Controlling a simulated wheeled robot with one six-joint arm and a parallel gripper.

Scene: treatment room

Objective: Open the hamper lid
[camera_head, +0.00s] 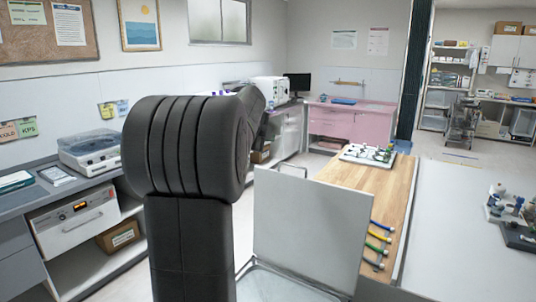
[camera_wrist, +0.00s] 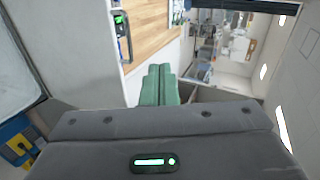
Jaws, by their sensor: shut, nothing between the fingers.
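The hamper lid (camera_head: 312,225) looks like a flat pale grey panel standing nearly upright in the head view. A pale rim, seemingly the hamper's (camera_head: 262,268), shows at its foot; the rest of the hamper is cut off by the lower edge. My gripper (camera_wrist: 158,82) shows in the wrist view as two green fingers, side by side, shut and empty. In the head view my gripper is hidden behind my dark arm and the lid. A grey panel at the left edge of the wrist view may be the lid; I cannot tell whether anything touches it.
A wooden-topped counter (camera_head: 378,190) with several coloured cables and a white tray (camera_head: 367,155) stands right behind the lid. A pale worktop (camera_head: 455,225) lies at the right. A grey bench (camera_head: 35,197) with a device runs along the left. Open floor (camera_head: 445,165) shows at the back right.

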